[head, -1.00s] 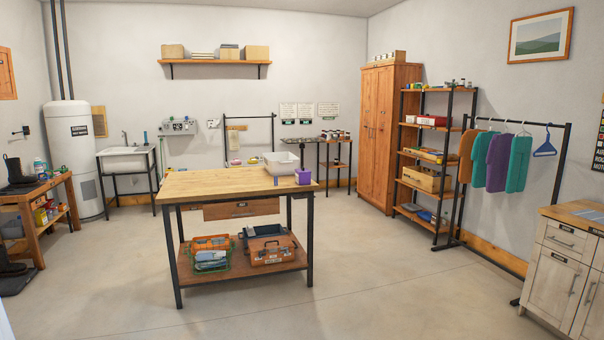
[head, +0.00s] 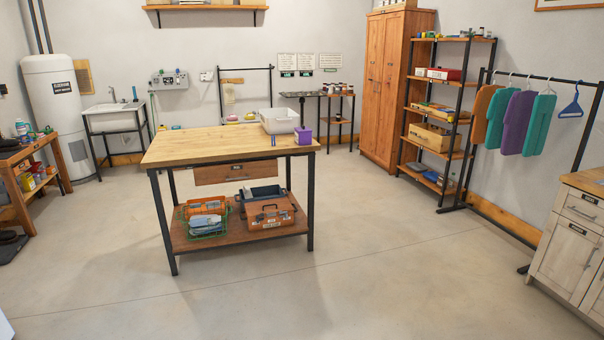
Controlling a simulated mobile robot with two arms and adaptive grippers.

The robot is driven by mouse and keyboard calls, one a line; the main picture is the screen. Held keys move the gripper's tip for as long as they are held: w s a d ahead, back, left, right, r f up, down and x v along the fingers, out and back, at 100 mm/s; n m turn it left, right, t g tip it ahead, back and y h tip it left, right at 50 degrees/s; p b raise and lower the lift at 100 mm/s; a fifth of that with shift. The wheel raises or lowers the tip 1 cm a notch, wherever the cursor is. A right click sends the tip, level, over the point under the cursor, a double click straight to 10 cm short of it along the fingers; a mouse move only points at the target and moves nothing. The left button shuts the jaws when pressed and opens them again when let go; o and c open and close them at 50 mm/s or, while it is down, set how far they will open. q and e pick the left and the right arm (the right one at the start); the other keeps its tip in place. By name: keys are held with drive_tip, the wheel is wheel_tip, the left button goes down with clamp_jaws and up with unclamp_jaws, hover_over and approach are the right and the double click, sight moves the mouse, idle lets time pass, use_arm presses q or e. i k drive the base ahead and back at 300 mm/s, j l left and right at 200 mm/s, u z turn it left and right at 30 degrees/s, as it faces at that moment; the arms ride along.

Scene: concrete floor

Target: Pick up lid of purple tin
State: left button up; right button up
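A small purple tin (head: 303,136) stands on the right end of the wooden worktable (head: 205,146), near its right edge. Its top looks covered, but at this distance I cannot make out the lid apart from the body. A white bin (head: 279,121) stands just behind and left of the tin. Neither of my grippers shows in the head view.
The table's lower shelf holds a green wire basket (head: 203,220) and an orange toolbox (head: 270,213). Open concrete floor (head: 380,260) lies in front and to the right. A clothes rack (head: 540,78) and a pale cabinet (head: 572,243) stand at right.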

sight(302, 130)
drive_tip(key=i, duration=2.65)
